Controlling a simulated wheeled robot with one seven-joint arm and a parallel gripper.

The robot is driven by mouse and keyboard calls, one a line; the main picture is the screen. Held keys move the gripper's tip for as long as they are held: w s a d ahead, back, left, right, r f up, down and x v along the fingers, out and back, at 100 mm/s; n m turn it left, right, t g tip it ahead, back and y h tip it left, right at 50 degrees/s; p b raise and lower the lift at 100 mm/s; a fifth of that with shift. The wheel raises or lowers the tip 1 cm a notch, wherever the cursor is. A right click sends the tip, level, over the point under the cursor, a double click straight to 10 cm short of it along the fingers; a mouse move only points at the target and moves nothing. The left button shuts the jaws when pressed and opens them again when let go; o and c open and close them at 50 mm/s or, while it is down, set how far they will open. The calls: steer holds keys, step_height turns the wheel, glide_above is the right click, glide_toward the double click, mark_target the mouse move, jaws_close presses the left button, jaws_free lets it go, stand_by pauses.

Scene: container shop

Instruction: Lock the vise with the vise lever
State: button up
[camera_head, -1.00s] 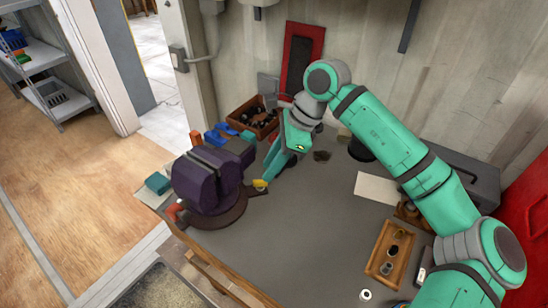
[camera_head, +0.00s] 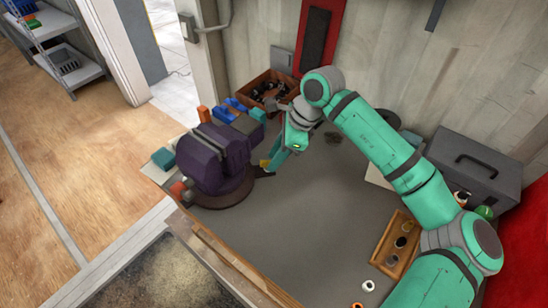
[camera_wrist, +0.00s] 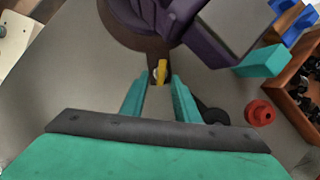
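The purple vise (camera_head: 212,160) stands on a round dark base near the left front edge of the table. The vise lever, a small yellow piece (camera_wrist: 160,72) on a dark lug of that base, points out from the vise's right side. It also shows in the head view (camera_head: 265,163). My gripper (camera_wrist: 161,80) is open, its two teal fingers on either side of the yellow lever with a gap visible at each side. In the head view my gripper (camera_head: 271,164) reaches down beside the vise base. Whether the fingertips touch the table cannot be told.
A brown box (camera_head: 265,92) of dark parts and several coloured blocks stand behind the vise. A red round piece (camera_wrist: 261,112) lies right of my gripper. A wooden tray (camera_head: 390,262) and a grey toolbox (camera_head: 470,168) are at the right. The table middle is clear.

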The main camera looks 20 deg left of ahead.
steer(key=shift+a+f, duration=0.2)
steer(key=shift+f, duration=0.25)
jaws_close()
